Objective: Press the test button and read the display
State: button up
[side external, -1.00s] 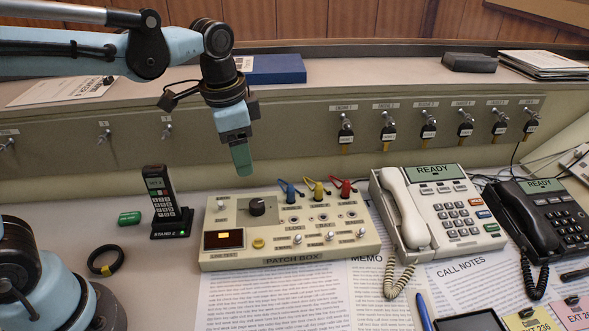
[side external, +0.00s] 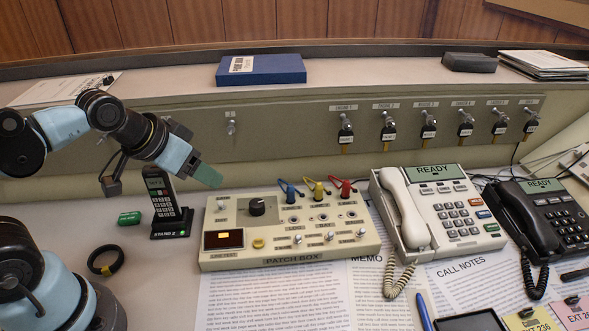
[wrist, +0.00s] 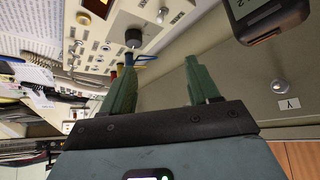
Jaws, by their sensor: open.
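The cream patch box (side external: 340,252) sits on the desk in the side view. Its red-dark display window (side external: 223,239) is at the front left, above a label reading LINE TEST; I cannot read any figures in it. A small yellow button (side external: 258,243) is right of the window. A black knob (side external: 257,206) stands behind them. My gripper (side external: 209,177) is behind the box's left end, above the desk, tilted down to the right and apart from the box. Its two green fingers are spread and empty in the wrist view (wrist: 158,64), where the patch box (wrist: 152,12) also shows.
A handset on a stand (side external: 164,200) is close by my gripper on its left. A green block (side external: 129,218) and a black ring (side external: 105,260) lie left. Blue, yellow and red plugs (side external: 318,190) rise from the box's back. A white phone (side external: 440,225) stands right.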

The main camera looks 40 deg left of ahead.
jog(key=shift+c, duration=0.3)
grip_shut()
dwell(1.4)
